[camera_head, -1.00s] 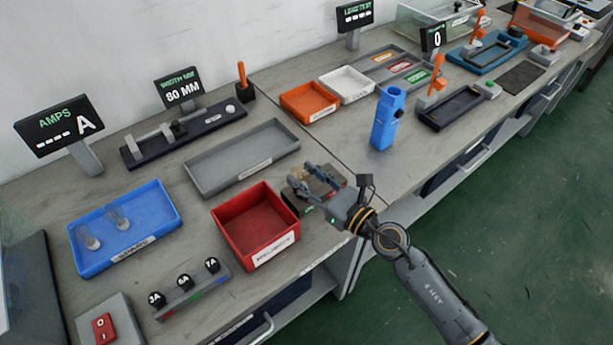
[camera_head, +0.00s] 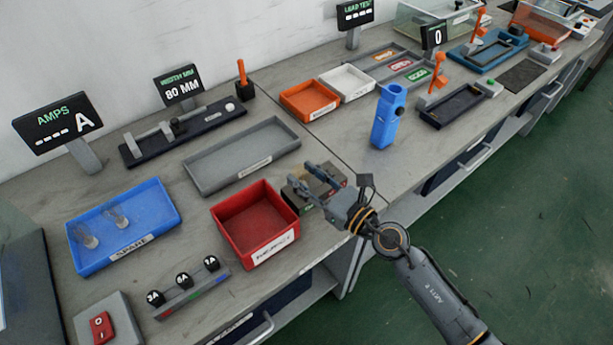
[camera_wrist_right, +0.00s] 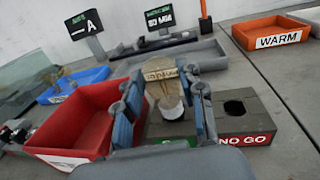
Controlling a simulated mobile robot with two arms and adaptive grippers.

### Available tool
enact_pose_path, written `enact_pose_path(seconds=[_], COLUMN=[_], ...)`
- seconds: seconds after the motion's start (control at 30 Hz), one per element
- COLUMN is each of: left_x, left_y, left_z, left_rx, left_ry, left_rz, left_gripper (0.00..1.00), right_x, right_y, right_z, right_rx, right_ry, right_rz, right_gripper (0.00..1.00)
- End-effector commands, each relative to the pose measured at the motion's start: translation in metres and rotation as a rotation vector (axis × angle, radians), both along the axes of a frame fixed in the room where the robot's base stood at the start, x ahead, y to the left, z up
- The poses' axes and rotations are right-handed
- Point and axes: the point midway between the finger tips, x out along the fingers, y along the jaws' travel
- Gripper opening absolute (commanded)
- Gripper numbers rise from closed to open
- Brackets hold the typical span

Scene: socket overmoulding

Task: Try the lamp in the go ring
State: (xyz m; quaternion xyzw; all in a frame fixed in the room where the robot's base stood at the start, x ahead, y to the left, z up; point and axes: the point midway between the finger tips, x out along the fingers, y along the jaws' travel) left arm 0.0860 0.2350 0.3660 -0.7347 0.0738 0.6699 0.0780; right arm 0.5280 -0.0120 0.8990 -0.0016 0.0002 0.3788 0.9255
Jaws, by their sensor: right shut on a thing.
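My right gripper (camera_head: 317,178) is above the dark gauge block (camera_head: 303,203), beside the red bin. In the right wrist view, the right gripper (camera_wrist_right: 164,100) is shut on the lamp (camera_wrist_right: 166,88), a tan, tapering piece held roughly upright between the two fingers. Its lower end is over the green-labelled left part of the block. The go ring there is hidden behind the lamp and fingers, so I cannot tell whether the lamp is in it. The NO GO hole (camera_wrist_right: 235,107) is open and empty to the right. My left gripper is not in view.
The red bin (camera_head: 282,232) stands close to the left of the block. A grey tray (camera_head: 225,172) lies behind it. The blue spare tray (camera_head: 160,238) holds two clear lamps. A blue upright holder (camera_head: 384,128) stands to the right, with bare bench between.

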Motion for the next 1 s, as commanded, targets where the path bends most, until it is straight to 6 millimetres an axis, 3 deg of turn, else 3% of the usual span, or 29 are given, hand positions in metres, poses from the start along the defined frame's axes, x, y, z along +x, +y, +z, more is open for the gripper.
enact_pose_path(seconds=[1.0], left_x=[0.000], left_y=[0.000], left_z=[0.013], left_rx=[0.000], left_ry=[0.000], left_rz=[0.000], left_gripper=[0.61], right_x=[0.000], right_y=[0.000], right_z=[0.011], right_rx=[-0.001], right_ry=[0.001], right_rz=[0.001], right_gripper=[0.15])
